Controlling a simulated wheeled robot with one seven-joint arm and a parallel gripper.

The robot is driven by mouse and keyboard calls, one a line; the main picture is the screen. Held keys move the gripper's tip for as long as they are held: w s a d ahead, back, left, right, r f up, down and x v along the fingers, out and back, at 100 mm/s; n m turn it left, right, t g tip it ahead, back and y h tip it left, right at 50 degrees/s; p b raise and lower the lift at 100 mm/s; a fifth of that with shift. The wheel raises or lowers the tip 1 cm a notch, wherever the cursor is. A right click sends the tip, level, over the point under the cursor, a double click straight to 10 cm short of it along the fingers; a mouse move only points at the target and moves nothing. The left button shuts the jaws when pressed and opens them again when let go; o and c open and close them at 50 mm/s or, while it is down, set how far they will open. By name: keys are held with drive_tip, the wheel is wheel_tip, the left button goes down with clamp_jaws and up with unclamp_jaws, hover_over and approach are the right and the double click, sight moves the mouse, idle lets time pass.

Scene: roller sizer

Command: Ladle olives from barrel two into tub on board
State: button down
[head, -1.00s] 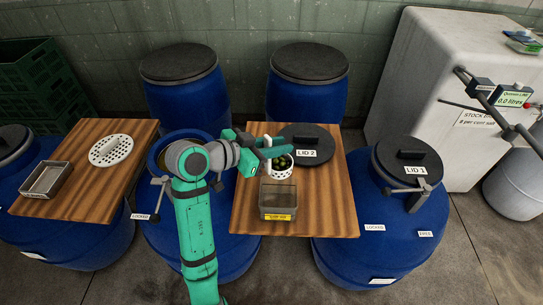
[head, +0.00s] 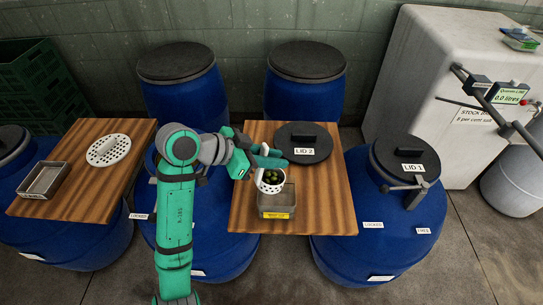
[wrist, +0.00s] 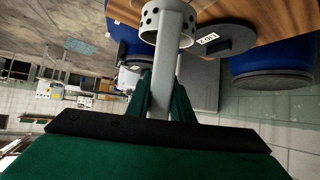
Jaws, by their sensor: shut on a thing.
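My gripper (head: 256,158) is shut on the handle of a white perforated ladle (head: 270,187). In the wrist view the pale handle (wrist: 170,75) runs up between the green fingers to the ladle's cup (wrist: 168,22). Dark green olives (head: 270,177) lie in the cup in the head view. The cup is tilted and over the back part of the tub (head: 278,203), a clear grey box with a yellow label on the wooden board (head: 325,205). The tub's floor is partly hidden by the cup. Barrel two (head: 210,247) is mostly behind my arm, and its mouth is hidden.
Lid 2 (head: 303,142) lies on the board behind the tub. Barrel one with lid 1 (head: 408,160) stands to the right. A second board (head: 95,185) at the left holds a perforated white disc (head: 108,150) and a metal tray (head: 45,180). The board's right front is clear.

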sight(282, 177)
drive_tip(key=shift+w+d+f+g+y, duration=0.25)
drive_tip(key=shift+d+f+g+y, duration=0.2)
drive_tip(key=shift+y, duration=0.25)
drive_tip(key=shift+w+d+f+g+y, duration=0.2)
drive_tip(key=shift+d+g+y, duration=0.15)
drive_tip(key=shift+y, duration=0.25)
drive_tip(key=shift+w+d+f+g+y, duration=0.2)
drive_tip(key=shift+d+y, duration=0.2)
drive_tip(key=shift+y, duration=0.2)
drive_tip(key=shift+w+d+f+g+y, duration=0.35)
drive_tip(key=shift+d+f+g+y, duration=0.35)
drive_tip(key=shift+f+y, duration=0.5)
drive_tip(key=shift+w+d+f+g+y, duration=0.3)
drive_tip(key=shift+d+f+g+y, duration=0.45)
drive_tip(key=shift+y, duration=0.8)
drive_tip(key=shift+w+d+f+g+y, duration=0.35)
drive_tip(key=shift+d+f+g+y, duration=0.25)
drive_tip(key=shift+f+y, duration=0.65)
drive_tip(key=shift+r, duration=0.1)
drive_tip(key=shift+d, duration=0.15)
